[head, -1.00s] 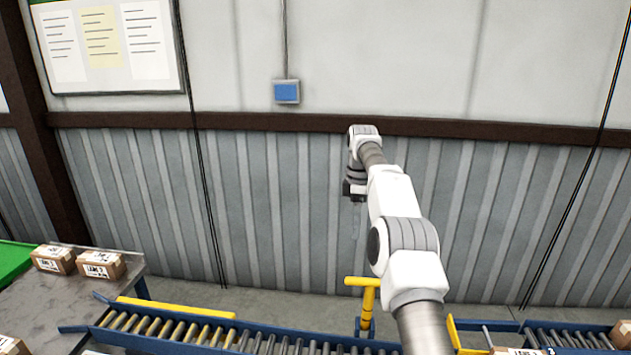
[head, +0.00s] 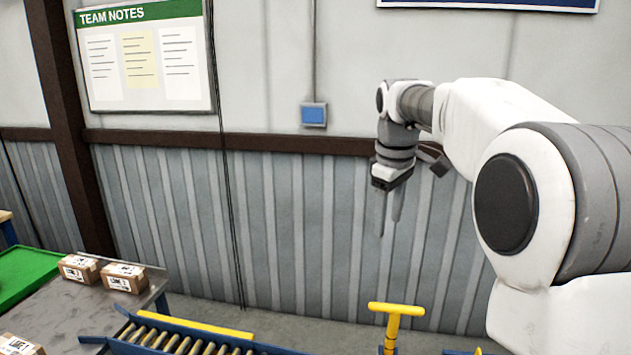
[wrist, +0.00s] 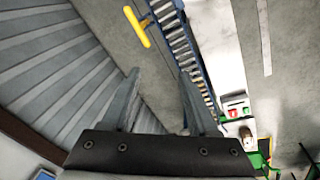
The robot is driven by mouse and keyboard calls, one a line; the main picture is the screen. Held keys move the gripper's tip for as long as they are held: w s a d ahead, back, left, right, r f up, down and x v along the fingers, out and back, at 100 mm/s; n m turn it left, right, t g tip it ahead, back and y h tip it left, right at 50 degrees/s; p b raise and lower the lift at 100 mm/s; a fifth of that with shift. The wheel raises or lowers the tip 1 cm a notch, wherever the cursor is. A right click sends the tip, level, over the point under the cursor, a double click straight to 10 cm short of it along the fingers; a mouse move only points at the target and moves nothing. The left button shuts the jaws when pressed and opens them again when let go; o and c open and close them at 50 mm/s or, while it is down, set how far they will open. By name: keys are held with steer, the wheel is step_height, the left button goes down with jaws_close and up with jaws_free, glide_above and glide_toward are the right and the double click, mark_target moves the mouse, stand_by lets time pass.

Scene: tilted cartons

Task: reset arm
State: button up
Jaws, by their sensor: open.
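My gripper (head: 388,212) hangs from the end of my raised arm in the head view, fingers pointing down, in front of the corrugated wall. In the wrist view my gripper (wrist: 160,98) shows two grey fingers spread apart with nothing between them. It is open and empty, well above the floor and clear of the cartons and conveyor.
Brown labelled cartons (head: 124,278) sit on a grey table (head: 72,318) at the left, beside a green mat (head: 22,272). A roller conveyor (head: 170,338) runs along the bottom. A yellow T-shaped post (head: 395,312) stands below my gripper.

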steer(key=s+m+t+b, duration=0.15)
steer(key=s+m, duration=0.25)
steer(key=s, duration=1.1)
steer(key=s+f+m+t, duration=0.1)
steer(key=s+f+m, duration=0.1)
steer(key=s+f, duration=0.3)
steer(key=s+f+m+t+b, duration=0.1)
steer(key=s+f+m, duration=0.2)
steer(key=s, duration=0.6)
step_height(320, 180, down, 2)
steer(key=shift+s, duration=0.3)
steer(key=shift+c, duration=0.8)
steer(key=shift+s, duration=0.1)
